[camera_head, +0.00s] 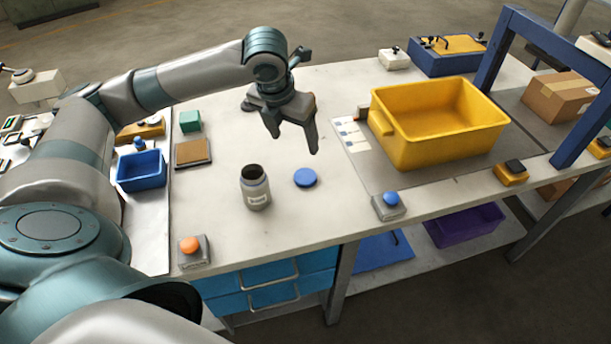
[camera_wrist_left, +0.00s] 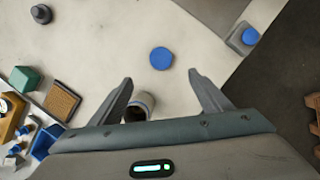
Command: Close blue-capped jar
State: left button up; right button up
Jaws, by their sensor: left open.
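An open grey jar (camera_head: 255,188) with a pale label stands upright on the white table. Its dark mouth shows and no cap is on it. A round blue cap (camera_head: 305,178) lies flat on the table just right of the jar. My left gripper (camera_head: 294,145) is open and empty above the table, behind the jar and cap. In the left wrist view the cap (camera_wrist_left: 161,58) lies beyond the open fingertips (camera_wrist_left: 160,76), and the jar (camera_wrist_left: 139,106) shows between the fingers, close to the left one. My right gripper is in neither view.
A blue push button (camera_head: 390,203) and an orange one (camera_head: 193,250) sit near the front table edge. A yellow bin (camera_head: 436,122) stands at right under a blue frame. A blue tray (camera_head: 141,170) and a green block (camera_head: 189,121) are at left.

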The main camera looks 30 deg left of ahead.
pick_arm(q)
jog(key=p, duration=0.3)
send_over(305, 176)
jog(key=s, duration=0.2)
notch_tip(305, 176, down, 11)
jog(key=shift+w+f, duration=0.1)
jog(key=shift+f, duration=0.1)
jog(key=shift+w+f+p, duration=0.1)
jog(key=shift+f+p, duration=0.35)
jog(key=shift+f, duration=0.2)
jog(key=p+x, duration=0.1)
jog(key=x, duration=0.2)
jog(key=shift+d, duration=0.1)
jog(key=shift+f, duration=0.45)
jog(key=shift+c, duration=0.3)
jog(key=c, duration=1)
